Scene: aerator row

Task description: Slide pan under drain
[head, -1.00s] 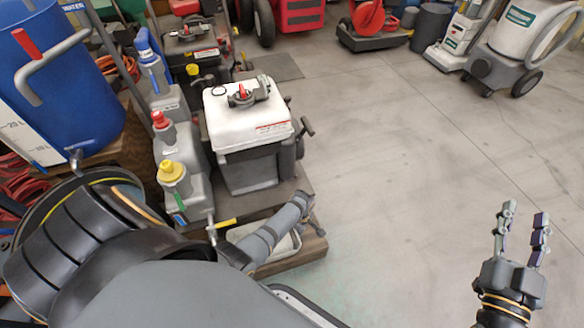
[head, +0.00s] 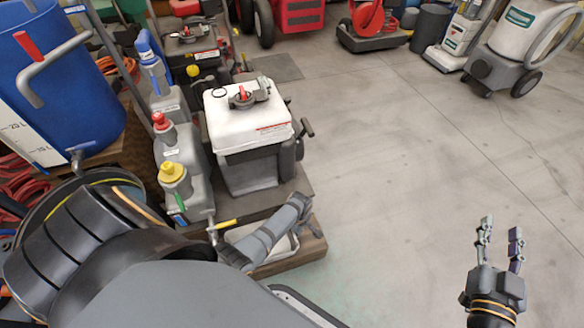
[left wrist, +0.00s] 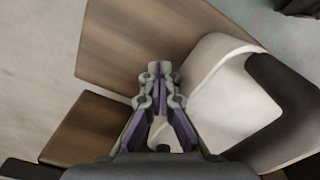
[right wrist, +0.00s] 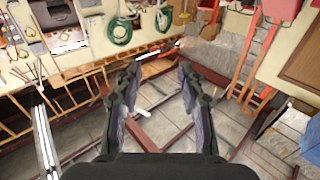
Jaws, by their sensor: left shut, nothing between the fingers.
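A shallow white pan (head: 285,246) lies on a wooden platform (head: 300,258) below the white-topped machine (head: 250,125). My left forearm crosses above it and hides much of it. In the left wrist view my left gripper (left wrist: 160,72) is shut and empty, its tips above the boards beside the rounded pan (left wrist: 212,98); contact with the pan cannot be told. A valve with a yellow handle (head: 224,223) is at the platform's left, near the pan; whether it is the drain is unclear. My right gripper (head: 500,228) is open and empty above the floor.
Jugs with a red cap (head: 160,118) and a yellow cap (head: 173,171) stand left of the machine. A blue water barrel (head: 60,85) stands further left. Floor cleaners (head: 515,50) stand at the back right. The concrete floor (head: 400,150) in the middle is clear.

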